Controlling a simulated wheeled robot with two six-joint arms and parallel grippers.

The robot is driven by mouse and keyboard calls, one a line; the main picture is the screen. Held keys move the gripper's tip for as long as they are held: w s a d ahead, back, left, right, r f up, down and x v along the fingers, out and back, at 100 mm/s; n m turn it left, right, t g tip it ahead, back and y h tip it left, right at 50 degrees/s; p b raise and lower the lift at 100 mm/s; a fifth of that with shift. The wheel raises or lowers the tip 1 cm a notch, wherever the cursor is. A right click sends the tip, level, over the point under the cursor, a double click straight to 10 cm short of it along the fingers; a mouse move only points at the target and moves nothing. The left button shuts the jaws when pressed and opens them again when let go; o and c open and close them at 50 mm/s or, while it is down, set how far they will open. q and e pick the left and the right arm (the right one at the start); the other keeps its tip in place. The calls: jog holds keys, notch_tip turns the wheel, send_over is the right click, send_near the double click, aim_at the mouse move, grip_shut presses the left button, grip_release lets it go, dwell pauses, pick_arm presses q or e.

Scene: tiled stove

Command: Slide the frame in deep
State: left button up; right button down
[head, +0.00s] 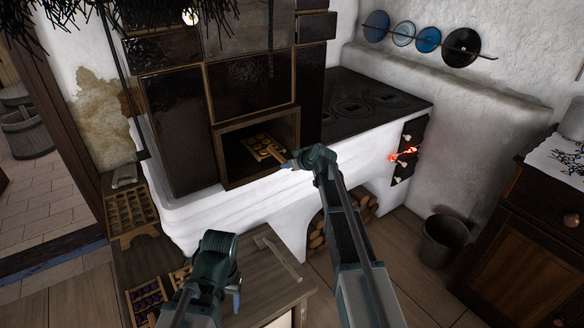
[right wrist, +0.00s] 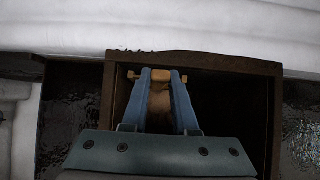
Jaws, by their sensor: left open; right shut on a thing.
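The wooden frame (head: 262,146), with several round pieces on it, lies inside the dark, wood-edged niche (head: 226,166) of the tiled stove. Its handle (head: 279,157) points out toward the niche mouth at the lower right. My right gripper (head: 290,164) is shut on the handle at the mouth of the niche. In the right wrist view the blue fingers hold the light wooden handle (right wrist: 160,102) between them; the frame beyond is mostly hidden. My left gripper (head: 234,286) is open and empty, low over the wooden table, away from the niche.
The white stove ledge (head: 205,202) runs below the niche. A hob (head: 365,105) and a glowing fire door (head: 404,153) are to the right. A wooden table (head: 268,282) stands in front, with moulded trays (head: 130,212) at its left. A bucket (head: 444,240) stands on the floor.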

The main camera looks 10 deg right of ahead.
aim_at(280, 157)
jog(key=shift+w+a, duration=0.35)
jog(key=shift+w, duration=0.6)
jog(key=shift+w+a, duration=0.3)
jog(key=shift+w, duration=0.65)
jog(key=shift+w+a, duration=0.35)
jog(key=shift+w, duration=0.6)
jog(key=c, duration=0.6)
grip_release()
jog(key=p+v, duration=0.8)
jog(key=v, duration=0.5)
jog(key=shift+s+r, duration=0.2)
jog(key=shift+s, duration=0.1)
jog(key=shift+s+d+r, duration=0.1)
jog(key=shift+d, duration=0.05)
